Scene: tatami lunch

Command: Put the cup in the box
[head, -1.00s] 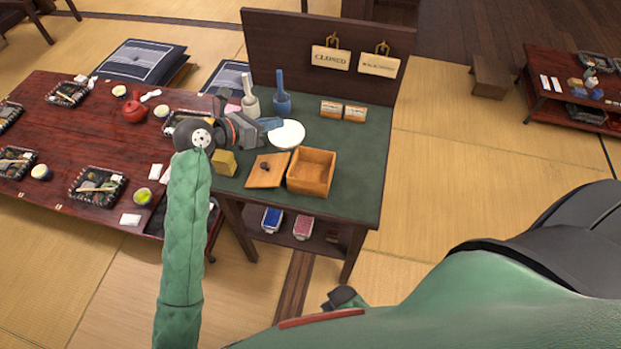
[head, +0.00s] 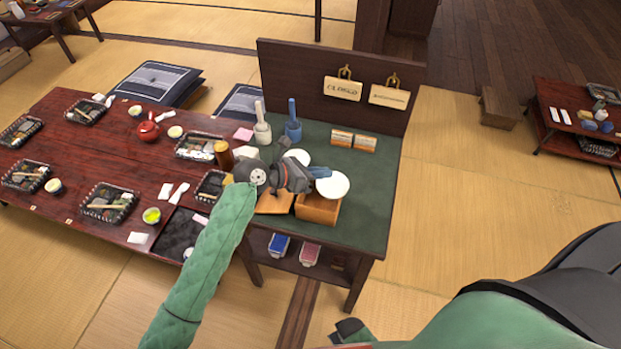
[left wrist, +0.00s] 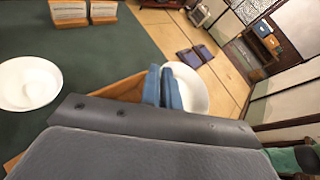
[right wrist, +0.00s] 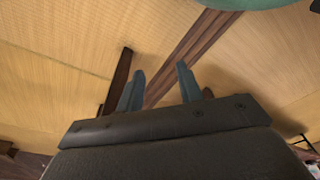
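The white cup (head: 334,186) is over the wooden box (head: 318,209), held above its opening as far as I can tell. My left gripper (head: 318,173) is shut on the cup's rim; the left wrist view shows the blue fingers (left wrist: 163,88) close together against the cup (left wrist: 190,90). Part of the box (left wrist: 125,90) shows under the gripper there. The box's inside is hidden. My right gripper (right wrist: 160,88) is open and empty, low over the floor away from the table.
The box's lid (head: 272,204) lies left of the box. The tabletop's right side is clear.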

